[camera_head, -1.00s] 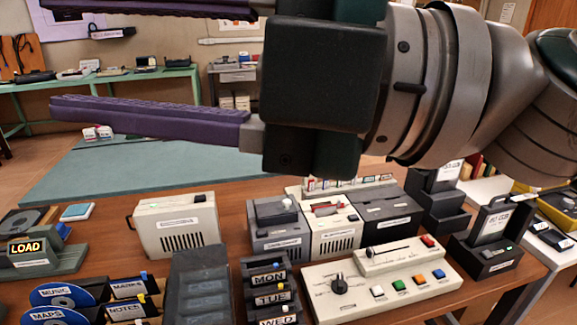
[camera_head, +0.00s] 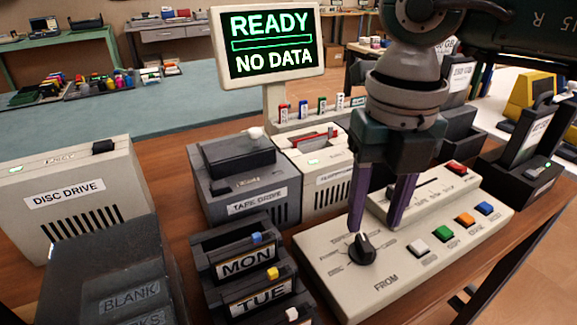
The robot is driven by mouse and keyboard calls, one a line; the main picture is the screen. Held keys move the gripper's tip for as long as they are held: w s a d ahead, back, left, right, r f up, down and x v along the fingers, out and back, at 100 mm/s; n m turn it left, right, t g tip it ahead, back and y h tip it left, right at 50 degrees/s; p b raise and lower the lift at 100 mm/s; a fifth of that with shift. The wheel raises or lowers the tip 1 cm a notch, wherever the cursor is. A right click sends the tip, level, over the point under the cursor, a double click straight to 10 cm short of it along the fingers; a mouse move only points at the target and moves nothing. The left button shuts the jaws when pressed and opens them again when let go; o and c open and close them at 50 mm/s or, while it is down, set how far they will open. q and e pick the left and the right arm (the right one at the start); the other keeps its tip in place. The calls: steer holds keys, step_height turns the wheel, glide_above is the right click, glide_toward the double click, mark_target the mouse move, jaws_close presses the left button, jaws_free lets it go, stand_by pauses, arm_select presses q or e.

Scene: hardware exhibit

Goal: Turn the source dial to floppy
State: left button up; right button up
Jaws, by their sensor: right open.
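The source dial (camera_head: 362,250) is a black pointer knob on the left part of a cream control panel (camera_head: 335,289), with small position labels around it and "FROM" printed near it. The labels are too small to read surely. My right gripper (camera_head: 378,226) points down over the panel with its two purple fingers apart. The left finger's tip is just above or beside the dial; I cannot tell whether it touches. The right finger's tip is to the right of the dial, near the slider block. Nothing is held. My left gripper is not in view.
White, green, orange and blue buttons (camera_head: 464,218) sit right of the dial. A screen (camera_head: 269,45) reads "READY NO DATA". A disc drive (camera_head: 65,195), a tape drive (camera_head: 245,180) and MON and TUE trays (camera_head: 247,265) stand to the left. A black device (camera_head: 525,165) stands at right.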

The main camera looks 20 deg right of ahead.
mark_target(366, 243)
steer(key=shift+f, duration=2.4)
steer(key=shift+w, duration=0.1)
steer(key=shift+c, duration=0.4)
jaws_close()
